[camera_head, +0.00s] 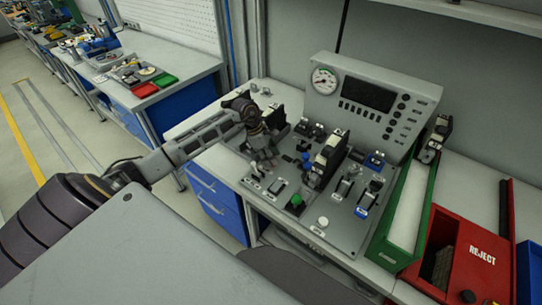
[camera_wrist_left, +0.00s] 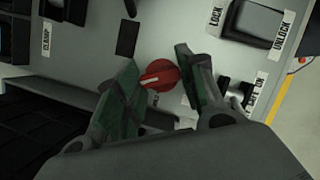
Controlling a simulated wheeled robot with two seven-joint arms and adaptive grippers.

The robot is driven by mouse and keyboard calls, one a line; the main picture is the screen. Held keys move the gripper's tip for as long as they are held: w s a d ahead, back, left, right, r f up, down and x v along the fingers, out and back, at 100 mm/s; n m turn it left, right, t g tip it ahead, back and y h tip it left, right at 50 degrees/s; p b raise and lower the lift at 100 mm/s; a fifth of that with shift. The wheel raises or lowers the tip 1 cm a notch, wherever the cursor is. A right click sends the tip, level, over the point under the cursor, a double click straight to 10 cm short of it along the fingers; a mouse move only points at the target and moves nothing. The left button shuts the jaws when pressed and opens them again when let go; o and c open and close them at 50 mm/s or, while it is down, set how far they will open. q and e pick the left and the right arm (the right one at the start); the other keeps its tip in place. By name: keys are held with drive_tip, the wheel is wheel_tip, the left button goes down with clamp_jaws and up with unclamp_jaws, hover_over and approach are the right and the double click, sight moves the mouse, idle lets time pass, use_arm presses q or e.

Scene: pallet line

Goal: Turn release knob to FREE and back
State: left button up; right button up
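In the left wrist view, a round red knob (camera_wrist_left: 158,75) with a white pointer line sits on the grey control panel (camera_wrist_left: 70,75). The pointer lies nearly sideways, tilted in the picture. My left gripper (camera_wrist_left: 160,70) is open, its green-padded fingers standing on either side of the knob. Whether they touch it, I cannot tell. No FREE label is readable. In the head view, my left gripper (camera_head: 262,158) points down at the left part of the panel (camera_head: 262,192); the red knob is not clear there. My right gripper is not in view.
Switches and a dark upright block (camera_head: 328,158) stand right of the gripper. A gauge console (camera_head: 365,95) rises behind. A green-edged tray (camera_head: 402,215) and red REJECT bin (camera_head: 470,255) lie right. LOCK and UNLOCK labels (camera_wrist_left: 281,35) are near the wrist.

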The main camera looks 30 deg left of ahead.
use_arm(q)
drive_tip(key=c, duration=0.3)
drive_tip(key=shift+c, duration=0.2)
